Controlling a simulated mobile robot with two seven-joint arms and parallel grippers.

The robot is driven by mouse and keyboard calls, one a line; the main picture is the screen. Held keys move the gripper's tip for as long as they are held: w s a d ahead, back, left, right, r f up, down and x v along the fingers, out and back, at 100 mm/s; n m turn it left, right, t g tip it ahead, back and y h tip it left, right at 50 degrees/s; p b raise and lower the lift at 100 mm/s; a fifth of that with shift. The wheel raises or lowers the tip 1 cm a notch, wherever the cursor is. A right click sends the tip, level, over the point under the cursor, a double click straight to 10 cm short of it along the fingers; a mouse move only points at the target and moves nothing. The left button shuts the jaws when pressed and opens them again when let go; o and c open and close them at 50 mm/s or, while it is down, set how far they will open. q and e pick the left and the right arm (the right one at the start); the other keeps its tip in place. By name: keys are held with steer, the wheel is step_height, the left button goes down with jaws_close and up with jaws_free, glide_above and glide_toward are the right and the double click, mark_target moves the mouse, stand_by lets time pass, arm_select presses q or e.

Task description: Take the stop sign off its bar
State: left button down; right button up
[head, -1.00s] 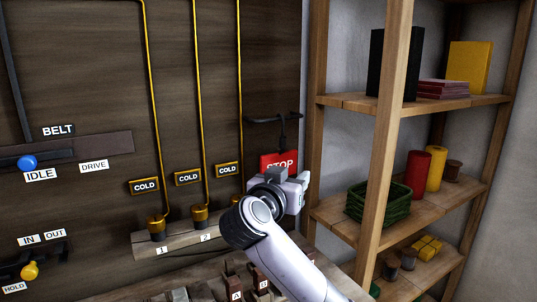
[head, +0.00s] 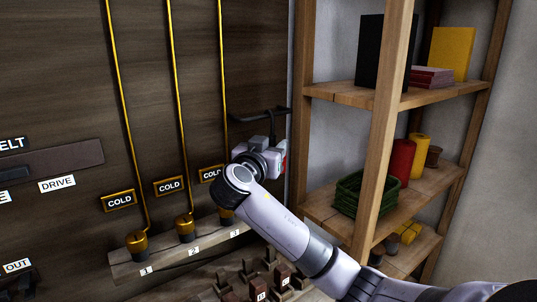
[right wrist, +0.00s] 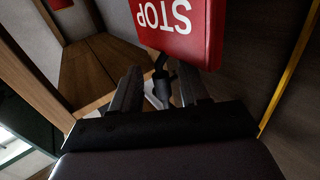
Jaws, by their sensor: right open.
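The red stop sign (right wrist: 180,28) fills the top of the right wrist view, its white letters upside down. In the head view only a red sliver of the sign (head: 285,160) shows, the rest hidden behind my right gripper (head: 275,148). The dark bar (head: 262,115) sticks out from the wall panel just above the gripper, with a hanger running down from it. In the right wrist view my right gripper (right wrist: 160,90) is open, its fingers apart close to the sign's edge. A dark, slim piece shows between the fingers; I cannot tell whether they touch it. My left gripper is out of view.
A wooden shelf unit (head: 385,95) stands right beside the bar, with a green basket (head: 362,193) and rolls on it. Brass pipes (head: 177,100) with COLD labels run down the panel to the left. A bench with small dark blocks (head: 250,277) lies below.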

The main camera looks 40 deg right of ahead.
steer(key=shift+w+d, duration=0.25)
steer(key=shift+d, duration=0.15)
steer(key=shift+c, duration=0.3)
jaws_close()
steer(key=shift+r, duration=0.1)
